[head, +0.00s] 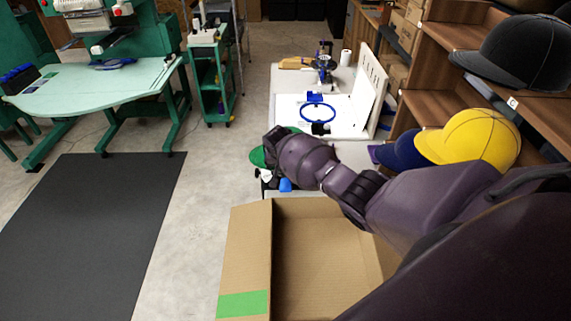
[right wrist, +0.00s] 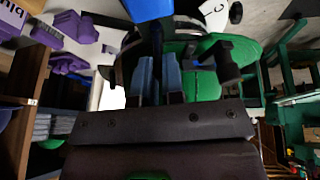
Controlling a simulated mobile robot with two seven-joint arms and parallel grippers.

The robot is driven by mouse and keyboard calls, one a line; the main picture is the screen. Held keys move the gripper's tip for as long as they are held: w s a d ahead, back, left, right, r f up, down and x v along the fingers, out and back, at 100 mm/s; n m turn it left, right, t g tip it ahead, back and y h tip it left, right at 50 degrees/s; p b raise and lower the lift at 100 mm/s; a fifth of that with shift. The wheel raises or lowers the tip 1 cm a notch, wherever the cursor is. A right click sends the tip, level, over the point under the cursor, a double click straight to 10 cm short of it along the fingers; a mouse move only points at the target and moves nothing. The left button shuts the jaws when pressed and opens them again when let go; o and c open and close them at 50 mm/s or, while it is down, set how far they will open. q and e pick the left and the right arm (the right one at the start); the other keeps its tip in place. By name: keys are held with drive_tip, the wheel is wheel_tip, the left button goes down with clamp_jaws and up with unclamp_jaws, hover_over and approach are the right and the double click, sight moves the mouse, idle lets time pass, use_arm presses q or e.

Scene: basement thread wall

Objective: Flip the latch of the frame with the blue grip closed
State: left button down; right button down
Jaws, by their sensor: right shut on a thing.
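My right gripper (right wrist: 157,65) is shut on a thin dark bar, which looks like the latch of the frame. A blue grip (right wrist: 150,8) is just beyond the fingertips at the top of the right wrist view. A green cap (right wrist: 240,50) sits behind the fingers, with black frame parts (right wrist: 226,62) at the right. In the head view the blue grip (head: 285,185) shows just below my right wrist, and the green cap (head: 257,156) at its left. My arm hides most of the frame there, so the latch's angle cannot be told. My left gripper is out of view.
An open cardboard box (head: 245,250) stands in front, below my right arm. A blue hoop (head: 318,112) lies on the white table behind. Shelves with a yellow cap (head: 475,138) and a black cap (head: 520,52) crowd the right.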

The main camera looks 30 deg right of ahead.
drive_tip(key=c, duration=1.2)
unclamp_jaws()
drive_tip(key=shift+r, duration=0.1)
drive_tip(key=shift+v, duration=5.35)
drive_tip(key=shift+s, duration=0.1)
drive_tip(key=shift+c, duration=0.5)
